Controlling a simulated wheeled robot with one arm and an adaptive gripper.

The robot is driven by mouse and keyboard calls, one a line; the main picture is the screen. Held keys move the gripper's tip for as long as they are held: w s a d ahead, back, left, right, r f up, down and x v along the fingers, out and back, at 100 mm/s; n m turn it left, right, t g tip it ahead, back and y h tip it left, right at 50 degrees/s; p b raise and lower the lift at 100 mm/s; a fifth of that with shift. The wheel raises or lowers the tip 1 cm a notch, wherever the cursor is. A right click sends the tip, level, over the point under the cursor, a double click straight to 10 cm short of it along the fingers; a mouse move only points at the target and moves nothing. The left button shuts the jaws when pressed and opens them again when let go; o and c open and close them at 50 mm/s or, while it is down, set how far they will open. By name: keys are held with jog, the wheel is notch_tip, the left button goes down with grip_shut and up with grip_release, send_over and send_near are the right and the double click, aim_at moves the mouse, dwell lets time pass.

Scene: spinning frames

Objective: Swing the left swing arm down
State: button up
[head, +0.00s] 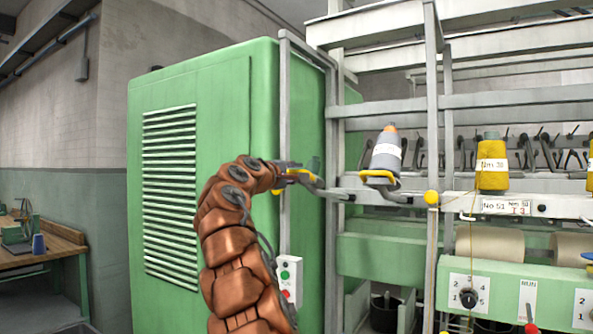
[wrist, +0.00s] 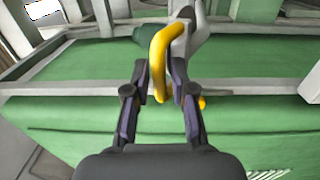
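The left swing arm (head: 328,191) is a grey lever on the frame beside the green cabinet. Its yellow handle (head: 305,174) sits at my gripper (head: 296,172), which reaches in from the left. In the wrist view the yellow handle (wrist: 158,62) is a bent loop, with the grey lever (wrist: 190,35) behind it. Exact contact is hard to see.
Another swing arm with a yellow ring (head: 378,177) carries a grey cone (head: 386,152) to the right. A grey upright post (head: 431,150) and yellow yarn cones (head: 491,165) stand further right. The green cabinet (head: 235,130) is close behind my arm. A control box (head: 288,281) hangs below.

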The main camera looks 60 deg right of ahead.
jog(key=shift+d, duration=0.55)
jog(key=shift+c, duration=0.4)
grip_shut()
